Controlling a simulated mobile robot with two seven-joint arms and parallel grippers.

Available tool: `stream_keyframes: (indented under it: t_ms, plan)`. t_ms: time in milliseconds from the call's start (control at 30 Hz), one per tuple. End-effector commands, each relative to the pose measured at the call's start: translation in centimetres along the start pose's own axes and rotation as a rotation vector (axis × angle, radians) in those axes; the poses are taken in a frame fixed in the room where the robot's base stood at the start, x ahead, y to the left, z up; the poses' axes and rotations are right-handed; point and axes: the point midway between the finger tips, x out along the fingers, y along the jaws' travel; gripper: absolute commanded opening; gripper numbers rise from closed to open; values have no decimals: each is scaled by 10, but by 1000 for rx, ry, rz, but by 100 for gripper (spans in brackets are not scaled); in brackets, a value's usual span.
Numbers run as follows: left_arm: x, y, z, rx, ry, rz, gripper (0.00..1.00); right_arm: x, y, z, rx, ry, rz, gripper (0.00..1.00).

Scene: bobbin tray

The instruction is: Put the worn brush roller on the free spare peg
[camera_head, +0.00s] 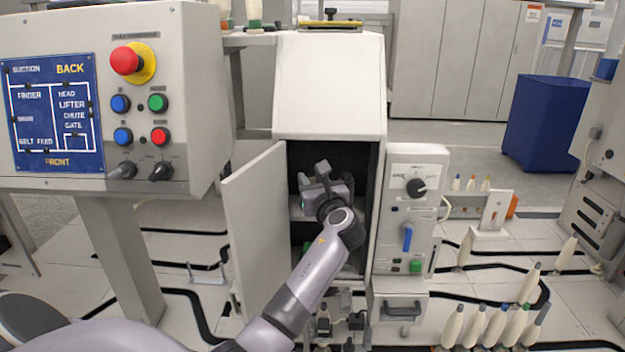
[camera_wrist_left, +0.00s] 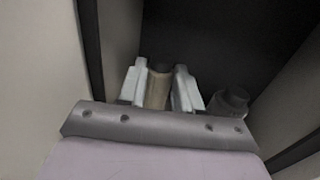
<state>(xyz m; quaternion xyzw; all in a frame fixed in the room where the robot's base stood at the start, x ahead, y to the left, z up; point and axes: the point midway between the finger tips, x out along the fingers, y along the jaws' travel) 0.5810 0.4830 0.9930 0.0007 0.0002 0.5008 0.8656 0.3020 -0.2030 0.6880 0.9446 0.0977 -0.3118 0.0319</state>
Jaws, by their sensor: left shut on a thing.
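My left gripper (camera_head: 322,174) reaches through the open door into the dark inside of the cabinet (camera_head: 330,85). In the left wrist view the two pale fingers of my left gripper (camera_wrist_left: 160,88) are shut on a tan roller (camera_wrist_left: 158,90) with a dark end, which looks like the worn brush roller. A dark grey cylinder (camera_wrist_left: 231,102) stands just right of the fingers, apart from them. I cannot tell whether it is a peg or another roller. The head view hides the held roller behind my gripper and wrist. My right gripper is in neither view.
The open cabinet door (camera_head: 258,230) stands left of my forearm. A control box (camera_head: 410,215) with a knob and blue lever adjoins the opening's right side. A button panel (camera_head: 110,90) is at left. Several pale bobbins (camera_head: 495,325) stand at lower right. The cabinet walls are close to the gripper.

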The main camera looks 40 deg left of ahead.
Motion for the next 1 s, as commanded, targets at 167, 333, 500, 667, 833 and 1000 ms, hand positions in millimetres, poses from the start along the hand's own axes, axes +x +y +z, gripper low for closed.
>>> stream_keyframes:
  t_ms: [167,333,500,667,833,1000]
  plan:
    - [0,0,-5,0,-1,0,3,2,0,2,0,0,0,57]
    - [0,0,-6,0,-1,0,3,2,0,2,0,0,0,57]
    - [0,0,-6,0,-1,0,3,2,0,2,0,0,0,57]
    - [0,0,-5,0,-1,0,3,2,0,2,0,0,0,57]
    - [0,0,-5,0,0,0,63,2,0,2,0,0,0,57]
    - [0,0,-5,0,0,0,63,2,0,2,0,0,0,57]
